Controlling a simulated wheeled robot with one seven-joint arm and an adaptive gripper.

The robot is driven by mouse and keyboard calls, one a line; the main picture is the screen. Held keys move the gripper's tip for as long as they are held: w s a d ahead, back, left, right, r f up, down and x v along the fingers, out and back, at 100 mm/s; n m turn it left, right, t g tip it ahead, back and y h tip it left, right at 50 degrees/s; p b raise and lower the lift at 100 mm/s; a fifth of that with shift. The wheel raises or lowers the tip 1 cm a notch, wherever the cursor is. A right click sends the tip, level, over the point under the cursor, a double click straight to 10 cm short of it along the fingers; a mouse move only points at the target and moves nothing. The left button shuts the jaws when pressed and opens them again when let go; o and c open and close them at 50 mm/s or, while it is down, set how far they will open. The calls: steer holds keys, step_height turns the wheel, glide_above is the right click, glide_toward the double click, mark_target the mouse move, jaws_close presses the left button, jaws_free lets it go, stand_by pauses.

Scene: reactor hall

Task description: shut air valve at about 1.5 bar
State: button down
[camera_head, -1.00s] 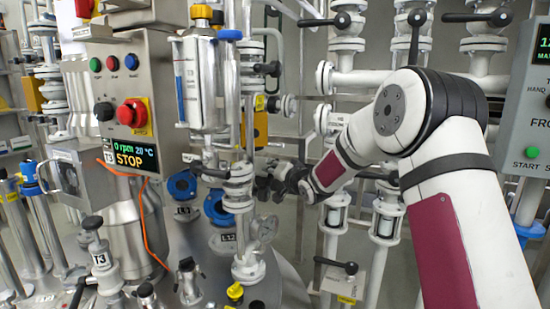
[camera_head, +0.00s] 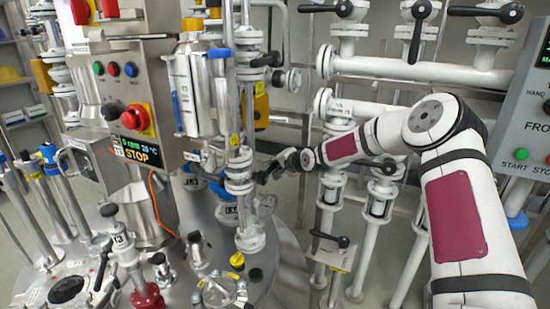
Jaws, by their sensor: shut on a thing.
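The white flanged valve (camera_head: 238,172) sits on a vertical pipe left of the picture's middle.
A control box with a red stop button (camera_head: 135,117) and a display reading 0 rpm, 20 °C, STOP stands at left. White pipes with black-levered valves (camera_head: 342,10) run behind my arm. A small black-handled valve (camera_head: 330,240) is at lower middle. Vessel-top fittings (camera_head: 198,252) crowd the lower left.

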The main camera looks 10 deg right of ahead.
steer(key=shift+d+f, duration=0.1)
steer(key=shift+f, duration=0.25)
steer(key=c, duration=1.5)
jaws_free()
steer(key=shift+f+g, duration=0.1)
steer(key=shift+g, duration=0.2)
steer(key=shift+o, duration=0.2)
steer(key=v, duration=1.2)
